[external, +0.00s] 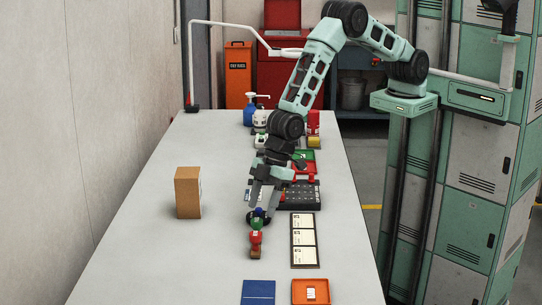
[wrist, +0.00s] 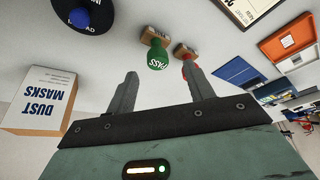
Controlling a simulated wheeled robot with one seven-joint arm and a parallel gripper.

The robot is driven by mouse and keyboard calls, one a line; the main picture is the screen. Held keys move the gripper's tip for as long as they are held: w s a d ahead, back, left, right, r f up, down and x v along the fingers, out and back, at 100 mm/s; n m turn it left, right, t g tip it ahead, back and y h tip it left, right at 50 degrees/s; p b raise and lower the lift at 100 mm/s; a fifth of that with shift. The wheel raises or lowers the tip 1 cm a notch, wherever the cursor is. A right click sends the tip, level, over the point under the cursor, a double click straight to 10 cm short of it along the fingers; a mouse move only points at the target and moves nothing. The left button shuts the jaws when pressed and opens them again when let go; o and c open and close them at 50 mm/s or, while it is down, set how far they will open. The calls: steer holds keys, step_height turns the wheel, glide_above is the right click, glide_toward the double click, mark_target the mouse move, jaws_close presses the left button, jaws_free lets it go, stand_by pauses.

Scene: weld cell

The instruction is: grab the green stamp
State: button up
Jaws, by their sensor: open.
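The green stamp (wrist: 157,56) has a rounded green handle with white lettering and a wooden base. In the wrist view it lies just beyond the gap between my fingertips, apart from both. In the external view its green top (external: 256,224) shows small, just behind the red stamp (external: 256,238). The red stamp also shows in the wrist view (wrist: 184,50), partly hidden by my right finger.
A dark round pad with a blue knob (wrist: 80,16) is close to the stamps. A dust mask box (external: 188,193) stands left. A card holder (external: 304,240), blue booklet (external: 258,292) and orange tray (external: 310,284) lie right and in front. The table's left front is clear.

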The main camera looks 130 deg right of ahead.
mark_target(257, 220)
steer(key=shift+p+x, duration=1.55)
steer(key=shift+x, duration=1.15)
steer(key=shift+w+d, duration=0.1)
steer(key=shift+d, duration=0.05)
steer(key=c, duration=1)
